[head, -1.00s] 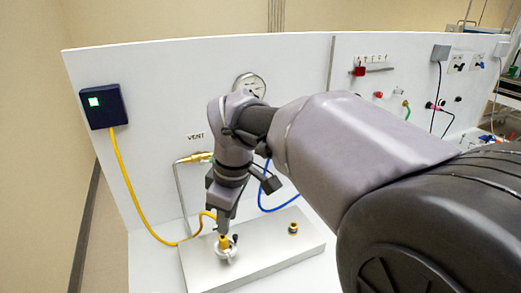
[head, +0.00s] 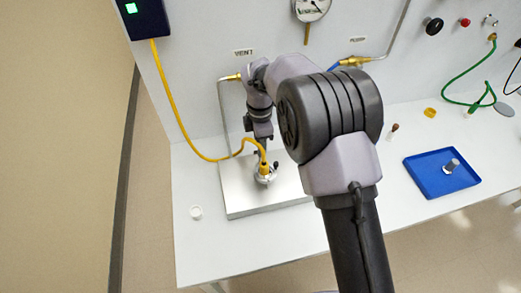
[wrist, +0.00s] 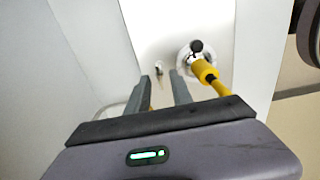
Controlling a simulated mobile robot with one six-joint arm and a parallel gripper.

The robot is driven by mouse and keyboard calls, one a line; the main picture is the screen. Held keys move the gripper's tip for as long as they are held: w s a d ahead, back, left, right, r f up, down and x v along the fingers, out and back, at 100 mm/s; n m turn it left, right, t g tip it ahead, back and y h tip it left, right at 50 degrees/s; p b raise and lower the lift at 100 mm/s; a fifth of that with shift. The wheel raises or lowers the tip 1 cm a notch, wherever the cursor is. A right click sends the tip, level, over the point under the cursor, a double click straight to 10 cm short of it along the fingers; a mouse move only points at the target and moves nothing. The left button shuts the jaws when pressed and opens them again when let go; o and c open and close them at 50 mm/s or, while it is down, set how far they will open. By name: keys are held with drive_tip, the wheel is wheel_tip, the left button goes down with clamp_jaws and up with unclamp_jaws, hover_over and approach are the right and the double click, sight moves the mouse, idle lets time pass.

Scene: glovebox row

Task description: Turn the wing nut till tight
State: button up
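A silver ring clamp (head: 265,175) sits around the base of a yellow hose fitting (head: 263,157) on the metal plate. The clamp (wrist: 184,58) and fitting (wrist: 206,72) also show in the wrist view, right of my fingers. A small dark knob (wrist: 197,46) at the clamp looks like the wing nut; its wings are too small to make out. My gripper (wrist: 161,76) is open, its two fingers apart with nothing held between them. In the head view my gripper (head: 262,140) hangs just above and behind the fitting.
The yellow hose (head: 184,140) runs from the fitting to a dark box with a green light (head: 131,8). A blue tray (head: 425,185) holding a small cylinder stands right. The panel rises behind.

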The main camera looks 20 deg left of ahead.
drive_tip(key=shift+f, duration=0.65)
clamp_jaws()
